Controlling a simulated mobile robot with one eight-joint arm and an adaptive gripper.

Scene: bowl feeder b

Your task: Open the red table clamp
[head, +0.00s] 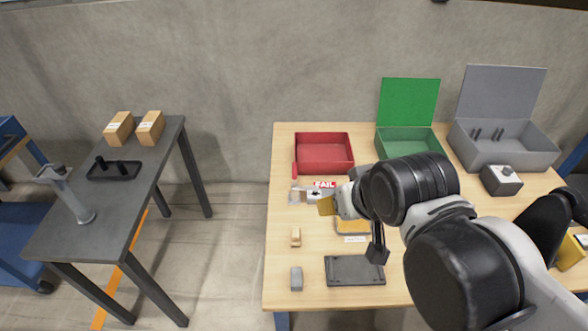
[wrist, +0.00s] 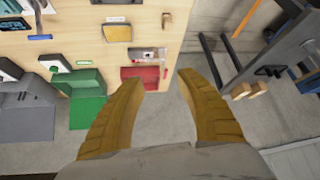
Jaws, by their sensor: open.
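The table clamp (head: 297,195) is a small metallic fixture on the left part of the wooden table, in front of the red box. A slim upright red piece (head: 294,170), seemingly its handle, stands at its left end. In the wrist view the clamp (wrist: 148,54) lies beyond the fingertips, with a small red piece (wrist: 165,72) beside it. My gripper (head: 326,206) has yellow fingers and hangs over the table just right of the clamp in the head view. In the wrist view its fingers (wrist: 157,76) are spread apart with nothing held between them. My arm hides part of the table.
A red open box (head: 323,170) stands behind the clamp, beside a "FAIL" label (head: 325,184). Green (head: 408,150) and grey (head: 505,152) lidded boxes stand further right. Small blocks (head: 296,237) and a dark plate (head: 355,283) lie in front. A separate dark table (head: 130,192) is left.

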